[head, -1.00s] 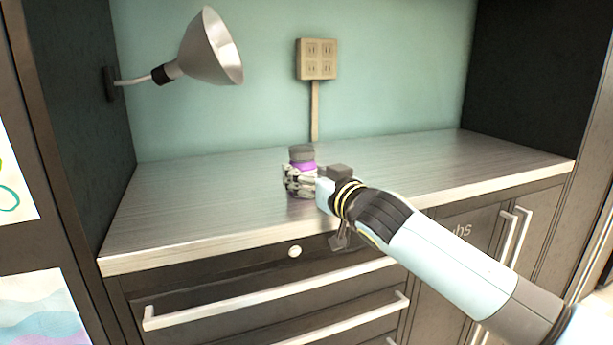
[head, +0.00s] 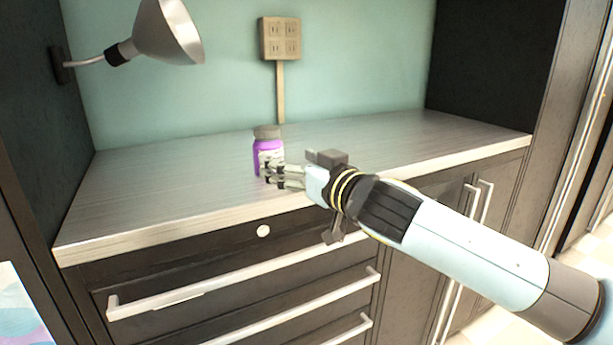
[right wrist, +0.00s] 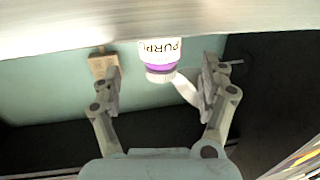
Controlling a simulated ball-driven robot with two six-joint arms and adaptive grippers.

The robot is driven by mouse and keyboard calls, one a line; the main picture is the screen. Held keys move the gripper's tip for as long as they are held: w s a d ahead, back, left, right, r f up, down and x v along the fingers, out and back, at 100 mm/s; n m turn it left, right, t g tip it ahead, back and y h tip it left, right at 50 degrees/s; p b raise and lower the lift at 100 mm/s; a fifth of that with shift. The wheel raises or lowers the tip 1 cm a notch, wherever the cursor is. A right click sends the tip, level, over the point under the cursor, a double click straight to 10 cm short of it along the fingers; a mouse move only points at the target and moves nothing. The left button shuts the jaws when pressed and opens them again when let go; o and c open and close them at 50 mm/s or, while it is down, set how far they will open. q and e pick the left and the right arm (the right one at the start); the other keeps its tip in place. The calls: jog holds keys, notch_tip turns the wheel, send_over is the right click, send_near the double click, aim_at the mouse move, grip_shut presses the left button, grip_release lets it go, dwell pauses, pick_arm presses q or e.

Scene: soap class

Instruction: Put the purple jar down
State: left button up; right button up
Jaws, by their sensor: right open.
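The purple jar (head: 266,147) stands upright on the grey counter (head: 190,165), with a grey-brown lid and a light label. In the right wrist view the jar (right wrist: 160,58) appears upside down, its label partly reading "PURP". My right gripper (head: 270,176) is open just right of and in front of the jar; its fingers overlap the jar's lower right side in the head view. In the right wrist view the open fingers (right wrist: 160,82) are spread to either side with the jar beyond them, apart from it. My left gripper is not in view.
A metal lamp (head: 168,32) juts from the left wall. An outlet box (head: 280,39) with a conduit is on the back wall. Drawers with bar handles (head: 240,285) are below the counter. The counter is clear left and right of the jar.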

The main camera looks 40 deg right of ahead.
jog(key=s+b, duration=0.1)
jog(key=s, duration=0.4)
jog(key=shift+s+a, duration=0.2)
